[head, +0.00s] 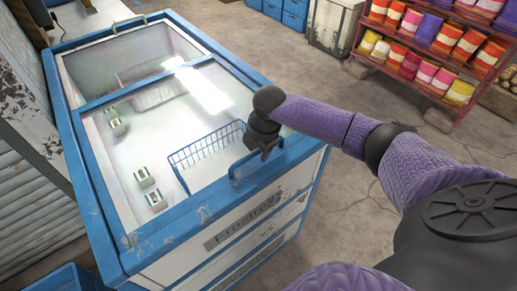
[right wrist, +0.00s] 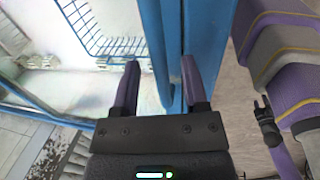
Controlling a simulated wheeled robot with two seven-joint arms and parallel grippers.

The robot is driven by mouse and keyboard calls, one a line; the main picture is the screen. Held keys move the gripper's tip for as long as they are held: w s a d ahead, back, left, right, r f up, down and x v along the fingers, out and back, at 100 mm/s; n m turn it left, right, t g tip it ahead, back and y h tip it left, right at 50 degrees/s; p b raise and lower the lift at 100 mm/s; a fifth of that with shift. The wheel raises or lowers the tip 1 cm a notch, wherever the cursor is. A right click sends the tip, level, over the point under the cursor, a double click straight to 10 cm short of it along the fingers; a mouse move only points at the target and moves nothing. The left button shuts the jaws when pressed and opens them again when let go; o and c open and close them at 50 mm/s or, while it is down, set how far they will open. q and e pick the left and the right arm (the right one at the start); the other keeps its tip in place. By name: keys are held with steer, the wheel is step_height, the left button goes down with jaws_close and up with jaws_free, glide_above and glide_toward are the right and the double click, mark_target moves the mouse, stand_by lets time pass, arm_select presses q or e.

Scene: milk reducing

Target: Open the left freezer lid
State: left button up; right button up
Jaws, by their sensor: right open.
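The white chest freezer with a blue rim (head: 170,240) stands at left centre in the head view. Its near glass lid (head: 150,130) lies flat in a blue frame, with a blue loop handle (head: 256,166) at the near right corner. My right gripper (head: 264,150) is over this handle, pointing down. In the right wrist view my right gripper (right wrist: 160,75) is open, with a blue bar (right wrist: 153,50) between its fingers; contact cannot be told. A dark, purple-sleeved hand, apparently my left gripper (right wrist: 264,115), shows small at right in that view; its jaws are unclear.
A wire basket (head: 210,148) and several small cartons (head: 145,177) are inside the freezer. A red shelf (head: 400,82) of colourful tubs stands at upper right. Blue crates (head: 294,12) are at the back. Concrete floor (head: 285,60) lies open between freezer and shelf.

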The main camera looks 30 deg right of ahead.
jaws_close()
stand_by(1.3)
